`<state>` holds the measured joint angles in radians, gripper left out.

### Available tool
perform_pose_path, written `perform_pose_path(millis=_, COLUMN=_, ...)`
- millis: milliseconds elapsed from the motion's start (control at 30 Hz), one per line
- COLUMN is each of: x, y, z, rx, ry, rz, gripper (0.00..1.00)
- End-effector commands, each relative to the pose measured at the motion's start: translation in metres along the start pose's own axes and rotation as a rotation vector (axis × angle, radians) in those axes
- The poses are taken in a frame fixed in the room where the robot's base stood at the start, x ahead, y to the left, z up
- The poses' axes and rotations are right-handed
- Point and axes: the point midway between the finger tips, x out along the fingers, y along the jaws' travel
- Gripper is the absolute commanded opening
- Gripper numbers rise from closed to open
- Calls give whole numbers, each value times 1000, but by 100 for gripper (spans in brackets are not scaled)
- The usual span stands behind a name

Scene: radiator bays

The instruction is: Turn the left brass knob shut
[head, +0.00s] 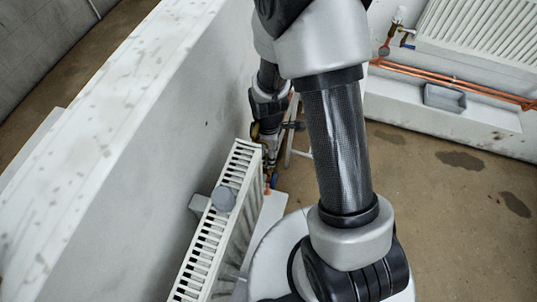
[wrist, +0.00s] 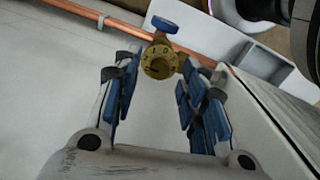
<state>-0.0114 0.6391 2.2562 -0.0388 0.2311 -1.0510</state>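The brass knob (wrist: 158,61) shows in the wrist view with dark marks on its round face, beside a copper pipe. A blue handle (wrist: 165,24) sits just above it. My gripper (wrist: 157,78) is open, with blue-padded fingers to the left and right and nothing between the pads. The knob appears just beyond the fingertips, roughly centred in the gap; I cannot tell the exact distance. In the head view my gripper (head: 267,150) is at the far end of the left radiator (head: 219,236), and the knob there is mostly hidden by my arm.
At the right are another radiator (head: 485,30), copper pipes (head: 455,82) and a grey bin (head: 445,98) on a ledge. The brown floor (head: 440,200) is open.

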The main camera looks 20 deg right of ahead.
Motion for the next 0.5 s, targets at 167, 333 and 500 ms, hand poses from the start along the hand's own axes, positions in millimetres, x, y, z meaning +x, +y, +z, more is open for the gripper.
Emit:
perform_pose_path(millis=167, x=11, y=0, z=0, rx=0, ry=0, rz=1, gripper=39)
perform_pose_path(millis=333, x=12, y=0, z=0, rx=0, ry=1, rz=1, gripper=39)
perform_pose_path(millis=500, x=11, y=0, z=0, rx=0, ry=1, rz=1, gripper=34)
